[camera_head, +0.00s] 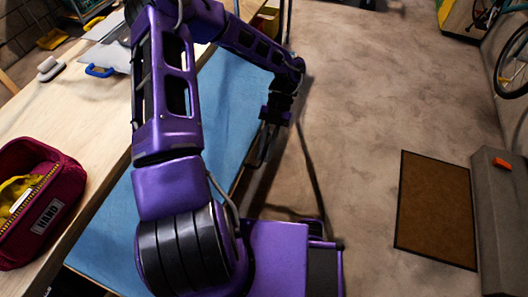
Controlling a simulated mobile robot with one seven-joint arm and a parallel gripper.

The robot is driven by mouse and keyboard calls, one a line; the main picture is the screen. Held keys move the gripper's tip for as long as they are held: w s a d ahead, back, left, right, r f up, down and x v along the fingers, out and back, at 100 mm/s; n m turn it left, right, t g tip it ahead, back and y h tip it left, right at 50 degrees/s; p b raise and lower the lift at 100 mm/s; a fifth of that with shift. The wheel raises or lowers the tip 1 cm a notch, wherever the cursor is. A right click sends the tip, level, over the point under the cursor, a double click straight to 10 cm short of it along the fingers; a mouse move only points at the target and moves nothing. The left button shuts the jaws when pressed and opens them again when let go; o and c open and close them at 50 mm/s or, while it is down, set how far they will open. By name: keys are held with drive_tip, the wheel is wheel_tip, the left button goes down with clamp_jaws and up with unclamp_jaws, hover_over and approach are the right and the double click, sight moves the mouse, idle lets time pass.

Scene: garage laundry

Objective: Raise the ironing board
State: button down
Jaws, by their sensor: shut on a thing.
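The ironing board (223,99) has a blue cover and runs from the lower left toward the top centre, alongside a wooden worktop. My purple arm crosses over it and hides much of its middle. My gripper (263,150) points down at the board's right edge and is shut on the ironing board there. The fingertips are small and dark, so the exact part held is hard to make out. A thin dark leg (311,170) of the board shows on the right, slanting down to the floor.
The worktop (85,135) on the left carries a dark red bag (62,205), a blue-handled tool (99,71) and a grey-white item (50,69). A brown mat (436,210) lies on the right, beside a grey box (498,225). The floor between board and mat is clear.

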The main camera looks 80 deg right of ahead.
drive_tip(key=shift+r, duration=0.4)
drive_tip(key=c, duration=1.2)
unclamp_jaws()
drive_tip(key=shift+o, duration=0.2)
drive_tip(key=shift+f, duration=0.1)
drive_tip(key=shift+d, duration=0.1)
drive_tip(key=v, duration=1.7)
drive_tip(key=shift+d, duration=0.1)
